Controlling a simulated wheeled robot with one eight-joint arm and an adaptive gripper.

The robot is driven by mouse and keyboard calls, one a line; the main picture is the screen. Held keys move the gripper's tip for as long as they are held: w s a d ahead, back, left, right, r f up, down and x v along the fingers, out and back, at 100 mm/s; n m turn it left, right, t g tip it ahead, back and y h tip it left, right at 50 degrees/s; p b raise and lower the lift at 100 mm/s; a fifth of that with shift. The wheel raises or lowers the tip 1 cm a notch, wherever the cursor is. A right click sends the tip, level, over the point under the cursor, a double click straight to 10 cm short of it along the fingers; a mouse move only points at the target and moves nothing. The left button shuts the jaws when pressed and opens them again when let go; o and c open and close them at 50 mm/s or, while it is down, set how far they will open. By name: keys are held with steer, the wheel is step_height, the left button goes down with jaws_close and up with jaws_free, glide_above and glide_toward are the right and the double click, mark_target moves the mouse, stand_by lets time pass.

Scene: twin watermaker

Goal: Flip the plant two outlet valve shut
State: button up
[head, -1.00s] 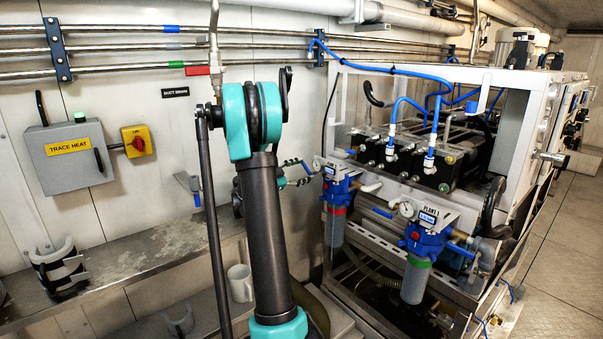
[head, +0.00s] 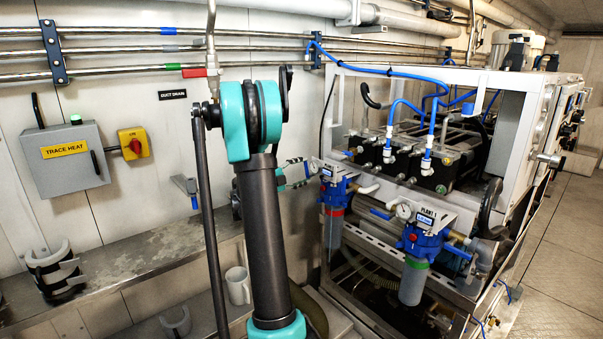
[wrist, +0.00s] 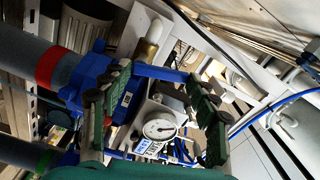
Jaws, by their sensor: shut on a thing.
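In the wrist view, a blue valve lever (wrist: 160,73) lies between the green-padded fingers of my gripper (wrist: 158,82), spanning the gap from one fingertip to the other. My gripper is shut on it. The lever is beside a blue filter head (wrist: 90,82) with a red band on its grey housing. In the head view this is the left, red-banded filter (head: 334,188). A round gauge (wrist: 160,129) is near the fingers.
The plant one filter (head: 418,245), with a green band and its own blue lever (head: 381,214), stands to the right. The white frame (head: 400,72) rises behind. A steel shelf (head: 125,260) and a mug (head: 238,285) are at lower left.

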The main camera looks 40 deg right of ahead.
steer(key=shift+r, duration=0.1)
stand_by(0.4)
steer(key=o, duration=1.1)
step_height(320, 180, up, 10)
steer(key=shift+c, duration=0.2)
